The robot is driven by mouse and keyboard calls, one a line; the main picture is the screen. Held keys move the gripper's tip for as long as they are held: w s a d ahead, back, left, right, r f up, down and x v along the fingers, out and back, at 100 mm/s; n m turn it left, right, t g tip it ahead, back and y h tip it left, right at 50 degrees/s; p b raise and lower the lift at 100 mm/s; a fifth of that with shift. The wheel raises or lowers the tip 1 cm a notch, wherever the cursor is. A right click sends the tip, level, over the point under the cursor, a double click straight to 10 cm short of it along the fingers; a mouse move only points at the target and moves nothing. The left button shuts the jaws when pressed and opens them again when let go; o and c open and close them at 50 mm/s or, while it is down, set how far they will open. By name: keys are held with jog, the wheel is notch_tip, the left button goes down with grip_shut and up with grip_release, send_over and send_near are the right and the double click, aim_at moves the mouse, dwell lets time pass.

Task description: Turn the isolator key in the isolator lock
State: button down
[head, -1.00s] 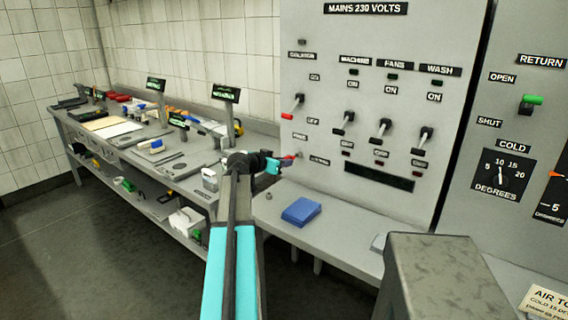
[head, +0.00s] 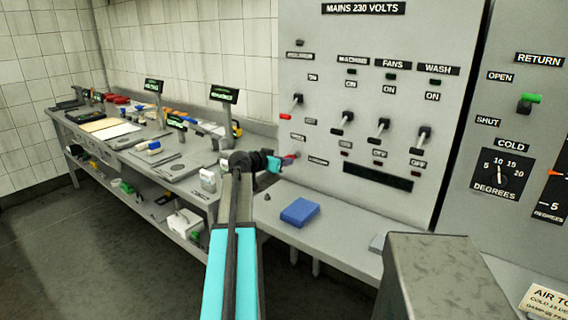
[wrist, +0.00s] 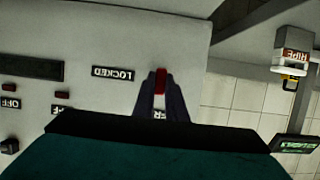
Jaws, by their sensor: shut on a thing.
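My gripper (head: 284,161) is at the lower left of the grey mains panel, by the isolator lock, which my gripper hides. In the wrist view, my gripper (wrist: 160,88) is shut on a small red thing, the isolator key (wrist: 160,80), held between the two dark fingertips in front of the panel face. The key's red also shows at the fingertips in the head view (head: 290,157). A label reading LOCKED (wrist: 113,73) is beside the fingers in the wrist view, and another label is partly covered by them. I cannot see how far the key sits in the lock.
A blue box (head: 299,212) lies on the counter below. A long bench (head: 170,165) with signs and tools runs to the left. A grey block (head: 432,265) stands at lower right.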

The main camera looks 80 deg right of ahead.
jog(key=shift+s+d+b, duration=0.4)
jog(key=shift+d, duration=0.25)
jog(key=c, duration=1.7)
grip_release()
jog(key=shift+a, duration=0.1)
jog(key=b+v, duration=0.2)
jog(key=v, duration=1.1)
jog(key=shift+w+a+r, duration=0.1)
jog(key=shift+w+a, duration=0.1)
